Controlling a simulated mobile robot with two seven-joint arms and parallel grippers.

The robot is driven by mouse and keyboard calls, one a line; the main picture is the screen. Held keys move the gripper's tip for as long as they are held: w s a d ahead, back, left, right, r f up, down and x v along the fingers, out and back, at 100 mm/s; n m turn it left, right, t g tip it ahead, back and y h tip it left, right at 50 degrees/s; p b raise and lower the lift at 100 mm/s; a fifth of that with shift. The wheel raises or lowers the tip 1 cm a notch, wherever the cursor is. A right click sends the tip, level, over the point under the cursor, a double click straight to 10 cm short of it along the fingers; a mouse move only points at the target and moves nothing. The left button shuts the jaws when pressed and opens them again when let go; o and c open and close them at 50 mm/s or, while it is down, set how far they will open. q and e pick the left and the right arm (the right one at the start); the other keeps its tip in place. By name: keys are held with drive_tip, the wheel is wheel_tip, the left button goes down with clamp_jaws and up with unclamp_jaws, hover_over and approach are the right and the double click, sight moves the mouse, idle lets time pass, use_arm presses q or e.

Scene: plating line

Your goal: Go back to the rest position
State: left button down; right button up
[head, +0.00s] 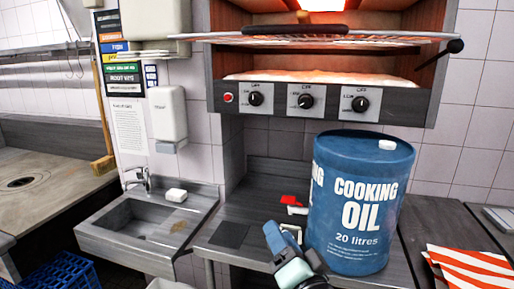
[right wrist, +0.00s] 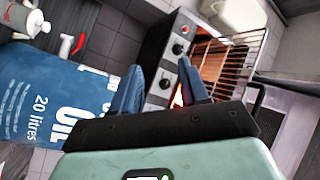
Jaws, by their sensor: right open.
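My right gripper (head: 282,236) is low in the middle of the head view, in front of the steel counter (head: 262,180) and just left of the blue cooking oil drum (head: 360,205). In the right wrist view its two blue fingers (right wrist: 160,78) stand apart with nothing between them. The drum (right wrist: 45,100) fills the left of that view, beside the fingers. My left gripper is not in view.
A lit grill (head: 325,100) with a wire rack hangs above the counter; the rack (right wrist: 228,62) also shows beyond my fingers. A small red and white item (head: 293,204) lies by the drum. A sink (head: 150,225) is at left, striped paper (head: 470,265) at right.

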drive_tip(key=w+d+f+g+h, duration=0.1)
drive_tip(key=w+f+g, duration=0.25)
drive_tip(key=f, duration=1.05)
drive_tip(key=s+d+f+g+h+p, duration=0.1)
drive_tip(key=f+g, duration=0.1)
drive_tip(key=f, duration=0.6)
drive_tip(key=s+d+f+n+g+p, duration=0.1)
drive_tip(key=d+f+g, duration=0.1)
drive_tip(key=f, duration=0.7)
drive_tip(key=s+d+f+g+h, duration=0.1)
drive_tip(key=f+g, duration=0.1)
drive_tip(key=f, duration=0.6)
drive_tip(key=s+d+f+g+p, duration=0.1)
drive_tip(key=s+d+f+g, duration=0.15)
drive_tip(key=s+f, duration=0.6)
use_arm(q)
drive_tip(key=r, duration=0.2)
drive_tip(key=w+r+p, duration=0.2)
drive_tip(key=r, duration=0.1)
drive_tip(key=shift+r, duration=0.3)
use_arm(e)
drive_tip(key=s+f+g, duration=0.3)
drive_tip(key=s+f, duration=0.4)
drive_tip(key=s, duration=0.4)
drive_tip(key=s+f+n+g, duration=0.1)
drive_tip(key=s+f+g, duration=0.3)
drive_tip(key=s+f, duration=0.3)
drive_tip(key=s, duration=0.4)
drive_tip(key=shift+s+d+g, duration=0.15)
drive_tip(key=shift+g, duration=0.15)
